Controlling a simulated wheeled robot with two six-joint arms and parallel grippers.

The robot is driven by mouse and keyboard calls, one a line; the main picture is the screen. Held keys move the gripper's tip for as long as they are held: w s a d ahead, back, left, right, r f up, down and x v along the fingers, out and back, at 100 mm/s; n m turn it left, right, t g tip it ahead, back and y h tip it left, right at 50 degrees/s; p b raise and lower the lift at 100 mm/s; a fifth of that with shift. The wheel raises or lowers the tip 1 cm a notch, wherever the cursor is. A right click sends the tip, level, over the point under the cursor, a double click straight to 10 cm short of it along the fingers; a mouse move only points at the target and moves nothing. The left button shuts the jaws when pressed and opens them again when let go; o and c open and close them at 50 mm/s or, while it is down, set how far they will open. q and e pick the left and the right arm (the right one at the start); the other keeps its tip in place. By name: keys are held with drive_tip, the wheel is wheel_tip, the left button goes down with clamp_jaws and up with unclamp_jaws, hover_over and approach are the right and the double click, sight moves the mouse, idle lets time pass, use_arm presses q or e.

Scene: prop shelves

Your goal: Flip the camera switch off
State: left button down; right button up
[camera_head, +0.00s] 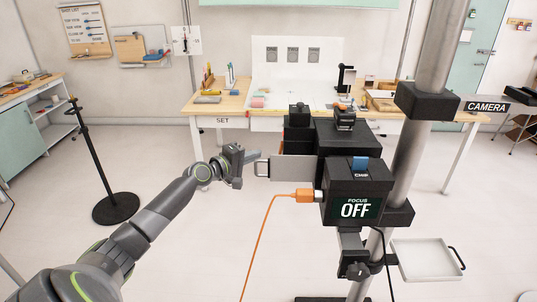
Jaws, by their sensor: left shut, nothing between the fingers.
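A black camera (355,145) is mounted on a thick grey pole right of centre. Its rear screen (355,208) reads "FOCUS OFF". A blue tab (360,163) labelled "CHIP" stands in its top. An orange plug (304,195) sits at its left side, with a cable hanging down. I cannot pick out a camera switch for certain. My left gripper (250,156) is shut and empty, left of the camera, close to a small metal loop (262,168) at the end of a grey side plate (293,168). I cannot tell whether they touch. My right gripper is out of view.
A table (231,104) with props, marked "SET", stands behind the camera. A white tray (425,258) is at the lower right by the pole. A black stand (95,160) is at the left.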

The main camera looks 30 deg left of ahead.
sight(281, 149)
use_arm(q)
drive_tip(key=w+d+p, duration=0.1)
drive_tip(key=d, duration=0.1)
drive_tip(key=w+d+p, duration=0.1)
drive_tip(key=w, duration=0.1)
drive_tip(key=shift+d+f, duration=0.35)
drive_tip(key=shift+f, duration=0.05)
drive_tip(key=shift+w+d+f+n+t+b, duration=0.2)
drive_tip(key=shift+n+t+b, duration=0.1)
drive_tip(key=shift+b, duration=0.65)
